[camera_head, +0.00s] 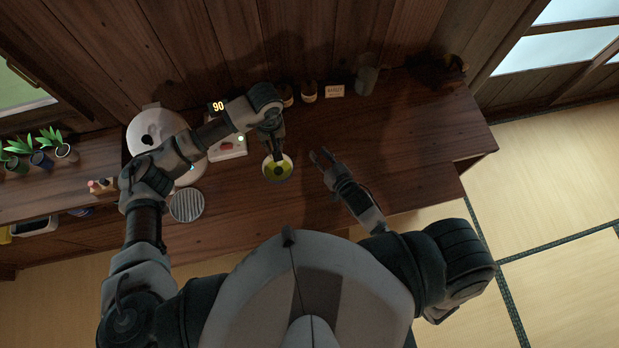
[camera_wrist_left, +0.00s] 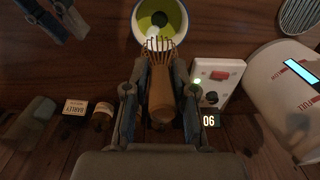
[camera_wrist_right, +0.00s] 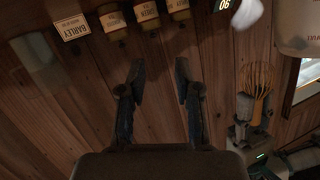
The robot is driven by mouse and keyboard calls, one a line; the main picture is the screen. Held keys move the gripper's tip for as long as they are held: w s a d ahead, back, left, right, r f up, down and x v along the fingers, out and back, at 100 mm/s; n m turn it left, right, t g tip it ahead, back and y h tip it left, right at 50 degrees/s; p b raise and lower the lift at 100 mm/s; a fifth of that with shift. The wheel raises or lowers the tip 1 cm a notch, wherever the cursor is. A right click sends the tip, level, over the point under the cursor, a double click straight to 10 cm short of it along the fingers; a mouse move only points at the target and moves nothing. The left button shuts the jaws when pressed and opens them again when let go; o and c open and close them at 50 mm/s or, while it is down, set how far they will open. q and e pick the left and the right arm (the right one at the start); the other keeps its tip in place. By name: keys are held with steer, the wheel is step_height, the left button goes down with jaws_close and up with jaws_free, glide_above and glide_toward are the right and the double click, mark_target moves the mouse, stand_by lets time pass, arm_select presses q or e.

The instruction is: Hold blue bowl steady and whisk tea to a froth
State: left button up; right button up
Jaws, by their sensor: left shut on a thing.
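The bowl (camera_head: 289,160) stands on the wooden counter with green tea in it; its rim looks pale in the head view. In the left wrist view the bowl (camera_wrist_left: 138,30) shows bluish white outside. My left gripper (camera_head: 275,148) is shut on the handle of a bamboo whisk (camera_wrist_left: 161,90), whose tines point to the bowl and overlap its near rim. How deep they reach, I cannot tell. The whisk also shows at the right of the right wrist view (camera_wrist_right: 258,80). My right gripper (camera_head: 321,155) is open and empty, right of the bowl and apart from it; its fingers (camera_wrist_right: 160,82) are spread.
A white rounded appliance (camera_head: 150,125) and a round slatted grey piece (camera_head: 187,205) stand left. A small device (camera_head: 232,148) with a lit display is behind the bowl. Jars (camera_head: 309,91) and a BARLEY label (camera_head: 335,91) line the wall.

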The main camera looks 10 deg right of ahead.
arm_select(q)
steer(key=shift+s, duration=0.1)
steer(key=shift+a, duration=0.15)
arm_select(e)
steer(key=s+a+f+g, duration=0.1)
steer(key=s+a+g, duration=0.1)
steer(key=s+a, duration=0.45)
steer(key=x, duration=1.1)
steer(key=shift+w+d+f, duration=0.1)
steer(key=shift+d+f, duration=0.05)
steer(key=shift+d, duration=0.2)
steer(key=shift+a, duration=0.15)
arm_select(q)
steer(key=shift+a, duration=0.1)
arm_select(e)
jaws_close()
arm_select(q)
steer(key=shift+f, duration=0.25)
step_height(320, 180, down, 5)
steer(key=shift+r, duration=0.1)
glide_above(279, 173)
steer(key=shift+f, duration=4.9)
